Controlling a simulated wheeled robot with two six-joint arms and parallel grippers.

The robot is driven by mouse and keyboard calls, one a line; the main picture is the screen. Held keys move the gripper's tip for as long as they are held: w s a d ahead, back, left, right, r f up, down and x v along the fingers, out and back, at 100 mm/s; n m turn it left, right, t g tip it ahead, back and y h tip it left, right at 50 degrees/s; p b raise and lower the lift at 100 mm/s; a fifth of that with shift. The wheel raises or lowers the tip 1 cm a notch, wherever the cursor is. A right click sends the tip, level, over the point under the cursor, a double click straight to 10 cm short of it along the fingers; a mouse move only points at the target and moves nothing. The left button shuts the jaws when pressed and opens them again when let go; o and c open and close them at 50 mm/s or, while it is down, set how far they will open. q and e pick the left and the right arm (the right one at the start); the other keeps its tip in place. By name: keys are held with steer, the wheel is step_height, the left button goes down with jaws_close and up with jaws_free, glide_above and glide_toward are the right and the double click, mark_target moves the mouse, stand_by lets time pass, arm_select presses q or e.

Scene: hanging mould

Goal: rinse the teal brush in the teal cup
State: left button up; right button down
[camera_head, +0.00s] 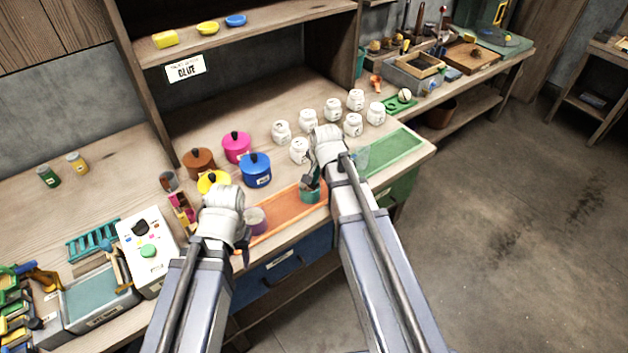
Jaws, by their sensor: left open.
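The teal cup (311,195) stands upright on the orange mat (283,211) near the bench's front edge. My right gripper (312,180) is directly over the cup, its dark fingers close to the rim. My wrist hides most of them, so I cannot tell whether they are open or shut. I cannot clearly make out the teal brush; any part of it at the cup is too small to tell. My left gripper (243,243) is open beside a purple cup (256,221) at the mat's left end, partly hidden by its wrist.
Blue (256,171), magenta (237,147), brown (198,161) and yellow (213,182) lidded pots stand behind my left gripper. Several white jars (333,109) stand behind my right wrist. A green mat (396,152) lies to the right. A white box with a green button (148,251) is at left.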

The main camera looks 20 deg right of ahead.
steer(key=shift+r+p, duration=4.35)
steer(key=shift+r, duration=0.15)
step_height(320, 180, up, 4)
steer(key=p, duration=0.4)
steer(key=shift+f, duration=0.1)
